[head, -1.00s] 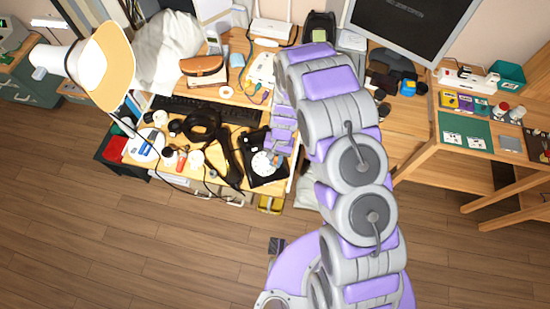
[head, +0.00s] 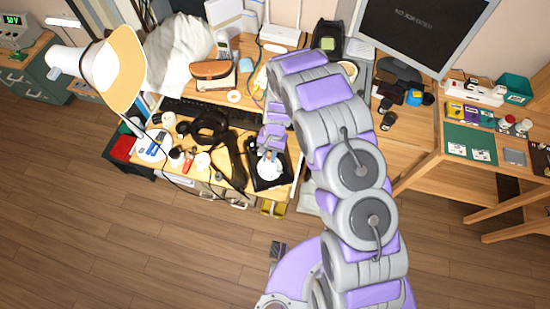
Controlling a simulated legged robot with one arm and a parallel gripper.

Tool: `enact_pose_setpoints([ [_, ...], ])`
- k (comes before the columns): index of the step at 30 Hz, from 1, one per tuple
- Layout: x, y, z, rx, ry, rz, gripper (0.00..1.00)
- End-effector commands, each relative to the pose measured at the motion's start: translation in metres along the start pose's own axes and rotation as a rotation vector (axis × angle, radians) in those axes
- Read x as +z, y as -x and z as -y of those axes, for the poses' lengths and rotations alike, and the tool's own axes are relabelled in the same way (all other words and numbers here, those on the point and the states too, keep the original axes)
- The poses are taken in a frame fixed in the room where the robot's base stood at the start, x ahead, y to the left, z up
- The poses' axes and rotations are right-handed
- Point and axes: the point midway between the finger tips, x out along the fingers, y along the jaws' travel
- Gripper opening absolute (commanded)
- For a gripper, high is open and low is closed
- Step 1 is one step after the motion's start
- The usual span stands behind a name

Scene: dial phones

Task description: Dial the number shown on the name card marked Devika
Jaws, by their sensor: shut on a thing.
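A black dial phone (head: 259,182) with a white round dial (head: 268,169) sits at the front right of the cluttered desk. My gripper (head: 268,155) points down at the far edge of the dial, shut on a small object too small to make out. Whether it touches the dial cannot be told.
A black curved object (head: 234,160) lies close left of the phone, with a dark keyboard (head: 185,108) behind. A lamp (head: 110,75) leans over the desk's left side. A monitor (head: 423,28) stands at the back right. The wooden floor (head: 110,235) in front is clear.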

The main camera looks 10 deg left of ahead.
Motion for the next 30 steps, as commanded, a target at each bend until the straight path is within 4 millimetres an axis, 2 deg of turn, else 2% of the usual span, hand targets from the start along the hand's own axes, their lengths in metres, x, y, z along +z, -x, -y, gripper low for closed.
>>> enact_pose_setpoints([
  [12,-0.0009,0.0016,0.004,-0.001,-0.001,0.0,0.0],
  [30,-0.0073,-0.0073,0.005,-0.001,-0.001,0.0,0.0],
])
